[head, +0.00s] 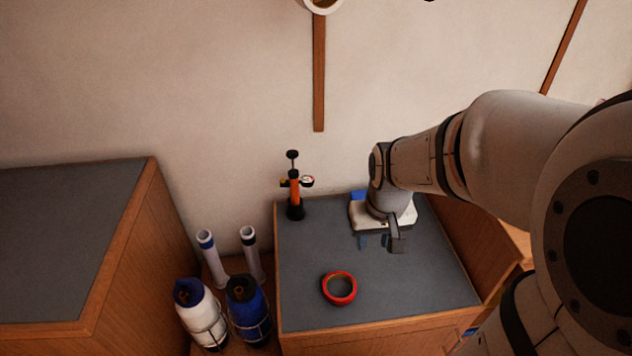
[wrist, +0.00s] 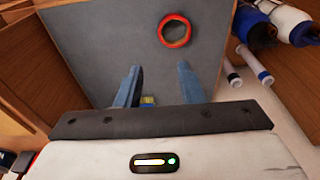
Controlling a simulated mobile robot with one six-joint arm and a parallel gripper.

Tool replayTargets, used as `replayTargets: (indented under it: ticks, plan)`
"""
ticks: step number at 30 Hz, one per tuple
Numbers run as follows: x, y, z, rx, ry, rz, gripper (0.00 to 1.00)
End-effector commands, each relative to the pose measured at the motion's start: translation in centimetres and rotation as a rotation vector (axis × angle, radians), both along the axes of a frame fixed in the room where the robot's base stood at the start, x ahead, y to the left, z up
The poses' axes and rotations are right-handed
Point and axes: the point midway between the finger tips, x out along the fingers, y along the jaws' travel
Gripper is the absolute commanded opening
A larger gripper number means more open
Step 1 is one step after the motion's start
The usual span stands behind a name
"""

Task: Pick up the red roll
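The red roll (head: 340,301) is a red ring with a dark open centre. It lies flat on the grey cabinet top, near the front edge. It also shows in the wrist view (wrist: 174,42), beyond and to the right of the fingertips. My gripper (head: 376,242) is above the back right part of the same top, apart from the roll. In the wrist view my gripper (wrist: 156,76) has its two blue-grey fingers spread wide, with nothing held between them. No part of the roll's top is covered.
An orange and black pump (head: 295,194) stands at the back left of the grey top (head: 310,250). Blue and white bottles (head: 247,310) and white tubes (head: 212,256) stand left of it, lower down. A taller cabinet (head: 70,225) is farther left. The surface around the roll is clear.

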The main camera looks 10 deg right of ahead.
Motion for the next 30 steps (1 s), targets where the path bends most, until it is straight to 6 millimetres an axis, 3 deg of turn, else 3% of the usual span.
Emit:
replayTargets:
  ticks: [1,6,13,18,30]
  plan:
    - [1.2,0.0,-2.5,0.001,0.027,0.001,0.35]
    - [4.7,-0.3,-9.3,0.000,0.074,0.000,0.35]
    - [7.2,-0.7,-17.5,0.001,0.124,-0.002,0.35]
    - [7.7,-0.8,-20.5,0.001,0.140,-0.003,0.35]
    - [7.7,-0.7,-24.8,0.001,0.146,-0.004,0.35]
